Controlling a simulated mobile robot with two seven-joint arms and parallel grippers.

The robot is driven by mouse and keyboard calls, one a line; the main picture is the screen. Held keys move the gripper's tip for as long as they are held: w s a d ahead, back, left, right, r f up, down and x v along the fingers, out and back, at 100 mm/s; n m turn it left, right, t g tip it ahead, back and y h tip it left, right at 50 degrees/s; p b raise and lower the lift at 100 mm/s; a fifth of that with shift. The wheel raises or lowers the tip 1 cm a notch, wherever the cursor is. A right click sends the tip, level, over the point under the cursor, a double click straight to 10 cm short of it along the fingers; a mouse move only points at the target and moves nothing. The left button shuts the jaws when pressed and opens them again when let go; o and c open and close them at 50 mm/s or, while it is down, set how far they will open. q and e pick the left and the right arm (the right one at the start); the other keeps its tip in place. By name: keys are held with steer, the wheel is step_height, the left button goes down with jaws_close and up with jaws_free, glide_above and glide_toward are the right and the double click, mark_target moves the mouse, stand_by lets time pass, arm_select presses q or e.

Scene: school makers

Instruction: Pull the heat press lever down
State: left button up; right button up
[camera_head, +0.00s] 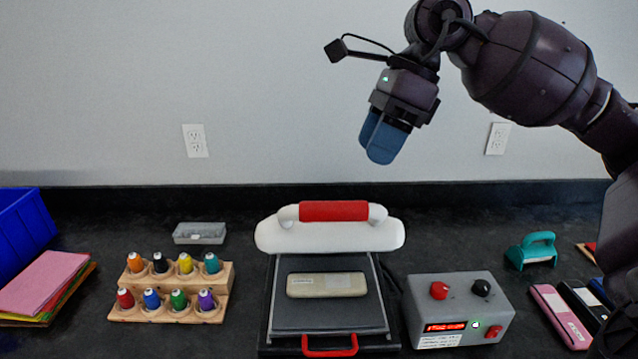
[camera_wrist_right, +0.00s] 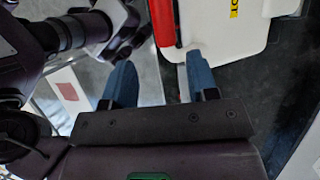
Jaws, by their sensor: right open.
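The heat press has a white upper part (camera_head: 330,237) standing raised at the back, with a red-gripped lever (camera_head: 334,211) across its top. Its dark grey lower plate (camera_head: 330,318) is exposed, and a beige oblong item (camera_head: 327,285) lies on it. My right gripper (camera_head: 378,142) is open and empty, its blue fingers pointing down, above the lever and slightly right of it. In the right wrist view the open fingers (camera_wrist_right: 161,78) show with the red lever grip (camera_wrist_right: 163,22) and the white upper part (camera_wrist_right: 235,25) beyond them. My left gripper is out of view.
A grey control box (camera_head: 459,305) with knobs stands right of the press. A wooden rack (camera_head: 128,314) of thread spools stands left. A red front handle (camera_head: 330,351) is on the press base. A teal tool (camera_head: 533,250) lies right. Open air surrounds the lever.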

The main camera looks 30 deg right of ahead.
mark_target(346, 203)
steer(key=x, duration=0.2)
steer(key=shift+f, duration=0.3)
steer(key=x, duration=0.7)
steer(key=shift+w+b, duration=0.2)
steer(key=shift+b, duration=0.2)
steer(key=shift+f, duration=0.3)
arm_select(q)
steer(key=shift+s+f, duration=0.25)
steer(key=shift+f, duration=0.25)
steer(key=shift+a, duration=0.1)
arm_select(e)
steer(key=shift+c, duration=0.2)
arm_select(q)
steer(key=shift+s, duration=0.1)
arm_select(e)
jaws_close()
